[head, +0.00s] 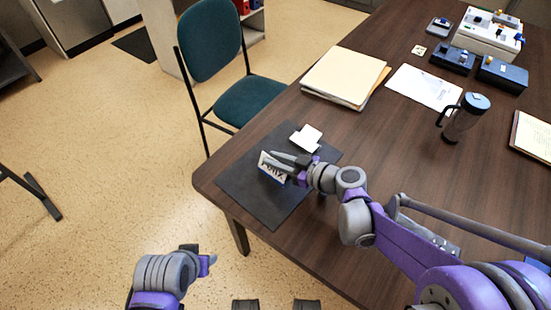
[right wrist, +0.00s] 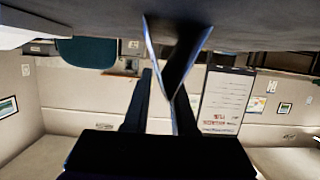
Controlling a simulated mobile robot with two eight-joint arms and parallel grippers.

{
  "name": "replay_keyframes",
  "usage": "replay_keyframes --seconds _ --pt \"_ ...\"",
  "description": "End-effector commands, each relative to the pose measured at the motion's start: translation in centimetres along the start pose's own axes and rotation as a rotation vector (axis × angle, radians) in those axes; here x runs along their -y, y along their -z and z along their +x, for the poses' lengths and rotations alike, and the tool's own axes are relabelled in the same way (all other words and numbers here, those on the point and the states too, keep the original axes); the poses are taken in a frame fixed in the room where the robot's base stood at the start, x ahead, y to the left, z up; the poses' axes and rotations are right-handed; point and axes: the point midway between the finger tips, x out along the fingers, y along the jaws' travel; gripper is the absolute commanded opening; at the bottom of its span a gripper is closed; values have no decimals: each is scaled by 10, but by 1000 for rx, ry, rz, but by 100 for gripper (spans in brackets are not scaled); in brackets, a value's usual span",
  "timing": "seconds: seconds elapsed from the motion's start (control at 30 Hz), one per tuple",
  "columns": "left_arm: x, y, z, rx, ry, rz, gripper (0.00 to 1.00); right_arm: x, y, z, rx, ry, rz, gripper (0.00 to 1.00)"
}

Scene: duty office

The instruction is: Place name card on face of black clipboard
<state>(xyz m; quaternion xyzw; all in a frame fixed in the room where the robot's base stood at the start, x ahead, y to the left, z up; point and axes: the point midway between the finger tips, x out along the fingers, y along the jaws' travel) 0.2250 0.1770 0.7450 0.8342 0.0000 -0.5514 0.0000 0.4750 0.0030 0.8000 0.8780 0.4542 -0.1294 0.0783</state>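The black clipboard (head: 240,187) lies flat at the table's near left corner, with its pale clip (head: 307,136) at the far end. The white name card (head: 271,167), a folded tent with dark lettering, stands on the clipboard's face.
A stack of folders (head: 343,77), a white sheet (head: 425,87) and a dark mug (head: 465,117) stand farther back on the table (head: 400,150). Dark boxes (head: 503,73) are at the far right. A teal chair (head: 246,100) stands beside the table's left edge.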

Motion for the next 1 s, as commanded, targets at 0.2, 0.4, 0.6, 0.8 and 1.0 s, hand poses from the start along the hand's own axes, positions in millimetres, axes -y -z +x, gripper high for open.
replay_keyframes --seconds 0.2,0.4,0.6,0.8,1.0 --pt "0 0 0 0 0 0 50 0 0 0 0 0 0 51" --pt "0 0 -1 0 0 0 50 0 1 0 0 0 0 51" --pt "0 2 -6 -2 0 0 50 -1 4 -19 1 -3 0 51" --pt "0 5 -15 -6 0 0 50 -1 4 -63 0 -6 1 51" --pt "0 8 -21 -8 0 0 50 -1 4 -100 0 -4 0 51"
